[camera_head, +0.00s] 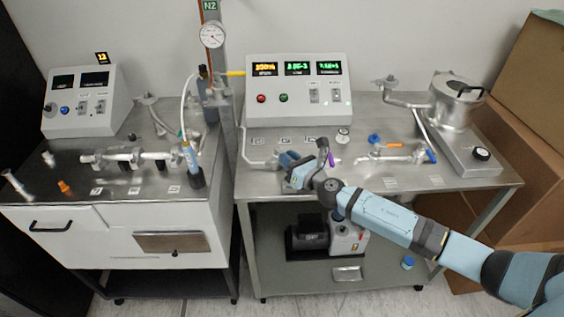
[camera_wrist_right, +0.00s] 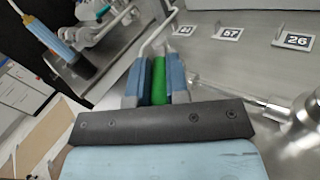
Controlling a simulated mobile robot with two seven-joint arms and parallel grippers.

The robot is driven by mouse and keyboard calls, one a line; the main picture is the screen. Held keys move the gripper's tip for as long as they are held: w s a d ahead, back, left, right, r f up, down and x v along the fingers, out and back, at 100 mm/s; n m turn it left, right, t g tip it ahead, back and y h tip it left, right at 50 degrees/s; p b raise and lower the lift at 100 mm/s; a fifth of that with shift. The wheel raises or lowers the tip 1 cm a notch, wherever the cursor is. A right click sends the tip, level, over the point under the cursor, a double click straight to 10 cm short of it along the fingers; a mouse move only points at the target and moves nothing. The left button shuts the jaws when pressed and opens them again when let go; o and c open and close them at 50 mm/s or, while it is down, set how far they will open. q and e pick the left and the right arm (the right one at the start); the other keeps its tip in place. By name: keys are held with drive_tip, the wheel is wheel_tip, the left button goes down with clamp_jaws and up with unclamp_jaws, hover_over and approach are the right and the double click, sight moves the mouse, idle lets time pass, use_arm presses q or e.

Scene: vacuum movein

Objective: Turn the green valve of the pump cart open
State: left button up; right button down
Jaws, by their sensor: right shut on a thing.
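My right gripper (camera_head: 288,161) reaches in from the right over the steel top of the pump cart (camera_head: 452,179). In the right wrist view the gripper (camera_wrist_right: 156,82) is shut on the green valve handle (camera_wrist_right: 158,81). The handle stands between the two blue-grey fingers, which touch its sides. In the head view the gripper hides the green handle. A thin metal pipe (camera_wrist_right: 160,30) runs away from the handle along the cart top. My left gripper is not in view.
On the pump cart stand a control box (camera_head: 297,89) with three displays, an orange handle (camera_head: 386,145), a blue handle (camera_head: 431,156) and a steel chamber (camera_head: 457,103). A pump (camera_head: 346,238) sits on the lower shelf. Another cart (camera_head: 128,217) stands to the left.

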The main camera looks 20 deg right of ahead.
idle(0.3)
drive_tip(key=c, duration=1.1)
unclamp_jaws()
drive_tip(key=b+v, duration=0.2)
drive_tip(key=v, duration=1.1)
drive_tip(key=shift+s+d, duration=0.2)
drive_tip(key=shift+s, duration=0.15)
